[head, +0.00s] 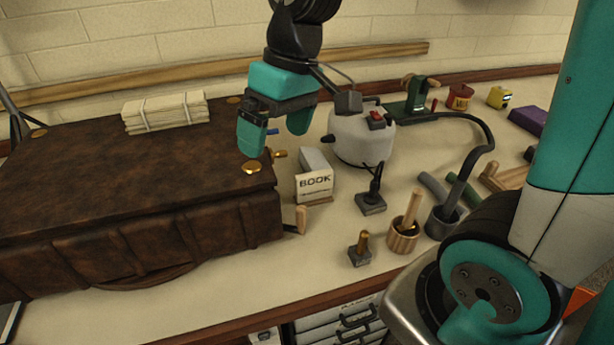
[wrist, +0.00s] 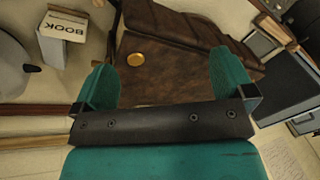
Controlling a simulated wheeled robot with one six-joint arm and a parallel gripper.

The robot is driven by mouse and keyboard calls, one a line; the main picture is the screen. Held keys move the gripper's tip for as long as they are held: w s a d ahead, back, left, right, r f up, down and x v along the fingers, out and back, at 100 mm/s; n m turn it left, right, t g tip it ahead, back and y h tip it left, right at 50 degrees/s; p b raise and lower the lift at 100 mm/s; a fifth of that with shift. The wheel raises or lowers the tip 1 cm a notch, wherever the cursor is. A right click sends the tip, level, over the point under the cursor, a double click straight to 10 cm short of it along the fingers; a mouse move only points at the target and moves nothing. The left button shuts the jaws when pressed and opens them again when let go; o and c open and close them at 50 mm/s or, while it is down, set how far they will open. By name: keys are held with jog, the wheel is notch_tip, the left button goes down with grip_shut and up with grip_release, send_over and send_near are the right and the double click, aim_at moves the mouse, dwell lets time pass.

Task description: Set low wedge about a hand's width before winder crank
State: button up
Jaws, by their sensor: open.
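My gripper (head: 276,130) is open and empty, above the right end of a large brown leather case. Its two teal fingers also show apart in the wrist view (wrist: 165,68), with the case beyond them. A green device with a wooden handle (head: 416,95) stands at the back of the bench, right of a white rounded machine; it looks like the winder, but its crank is hard to make out. I cannot pick out the low wedge with certainty. A purple block (head: 528,119) lies at the far right, and its shape is not clear.
The brown case (head: 110,190) fills the left of the bench, with a gold disc (head: 250,167) on top. A BOOK card (head: 314,184), the white machine (head: 360,137), a wooden cup (head: 404,235) and a small stamp (head: 360,250) crowd the middle. Bare bench shows along the front.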

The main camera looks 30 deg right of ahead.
jog(key=w+d+f+m+h+b, duration=0.1)
jog(key=w+d+f+m, duration=0.1)
jog(key=w+d, duration=0.3)
jog(key=w+d+f+m, duration=0.1)
jog(key=w+d+f, duration=0.25)
jog(key=w, duration=0.45)
jog(key=m+h+b, duration=0.2)
jog(key=m, duration=0.2)
send_near(316, 159)
jog(key=shift+g, duration=0.3)
jog(key=f, duration=0.3)
jog(key=f+p, duration=0.1)
jog(key=f, duration=0.2)
jog(key=shift+w+d+p, duration=0.1)
jog(key=shift+w+p, duration=0.1)
jog(key=shift+p, duration=0.1)
jog(key=shift+f+p, duration=0.65)
jog(key=shift+f, duration=2.1)
jog(key=shift+c, duration=0.2)
jog(key=c, duration=1.1)
jog(key=shift+r, duration=0.1)
